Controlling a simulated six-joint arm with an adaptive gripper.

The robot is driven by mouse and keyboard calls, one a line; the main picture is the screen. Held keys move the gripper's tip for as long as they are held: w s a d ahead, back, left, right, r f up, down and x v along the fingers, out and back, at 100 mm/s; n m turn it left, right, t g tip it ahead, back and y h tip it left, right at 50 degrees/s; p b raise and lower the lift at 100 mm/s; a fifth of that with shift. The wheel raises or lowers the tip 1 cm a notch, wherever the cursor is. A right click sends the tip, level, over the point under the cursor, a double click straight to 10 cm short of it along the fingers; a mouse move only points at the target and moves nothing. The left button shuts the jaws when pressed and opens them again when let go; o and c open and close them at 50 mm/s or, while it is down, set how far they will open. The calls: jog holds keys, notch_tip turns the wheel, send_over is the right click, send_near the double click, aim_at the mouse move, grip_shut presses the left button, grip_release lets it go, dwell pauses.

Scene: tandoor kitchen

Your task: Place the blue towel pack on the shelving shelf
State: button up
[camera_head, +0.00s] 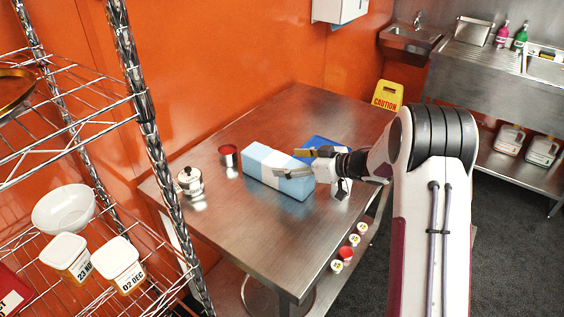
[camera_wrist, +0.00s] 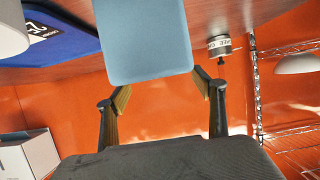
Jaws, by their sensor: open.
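The blue towel pack (camera_head: 268,168) is a long light-blue block lying on the steel table (camera_head: 225,225). In the wrist view its end (camera_wrist: 146,42) shows between and just beyond the fingertips. My gripper (camera_head: 285,164) is open at the right part of the pack, with its fingers (camera_wrist: 164,98) spread to either side. I cannot tell whether they touch it. The wire shelving (camera_head: 75,160) stands at the left in the head view, and part of it (camera_wrist: 290,135) shows at the right of the wrist view.
A steel pot (camera_head: 190,182) and a red tin (camera_head: 229,156) stand left of the pack. A dark-blue item (camera_head: 318,146) lies behind my gripper. The shelving holds a white bowl (camera_head: 63,208) and two labelled tubs (camera_head: 120,266). Small red-and-white jars (camera_head: 346,253) sit below the table's right edge.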

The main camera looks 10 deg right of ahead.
jog(key=shift+v, duration=3.35)
jog(key=shift+w+d+r+t, duration=0.2)
jog(key=shift+r+t, duration=0.1)
jog(key=shift+r, duration=0.25)
jog(key=s+d+r+m+t+h, duration=0.25)
jog(key=r+h, duration=0.25)
jog(key=r, duration=0.3)
jog(key=s+d+r+m+t+h, duration=0.1)
jog(key=d+r+m+h, duration=0.2)
jog(key=r, duration=0.5)
jog(key=s+d+r+m+g+h, duration=0.1)
jog(key=s+r+g+h, duration=0.1)
jog(key=s+h, duration=0.35)
jog(key=s+a+f+g+y, duration=0.1)
jog(key=s+a+f+g, duration=0.1)
jog(key=s, duration=0.9)
jog(key=s+a+f+m+g+y, duration=0.1)
jog(key=s+a+f+g, duration=0.1)
jog(key=s, duration=0.9)
jog(key=s+a+f+m+g+y, duration=0.1)
jog(key=s+a, duration=0.4)
jog(key=s, duration=0.6)
notch_tip(320, 180, down, 2)
jog(key=shift+s+a+f+g+y, duration=0.15)
jog(key=shift+s+a+g+y, duration=0.1)
jog(key=shift+s+g+y, duration=0.25)
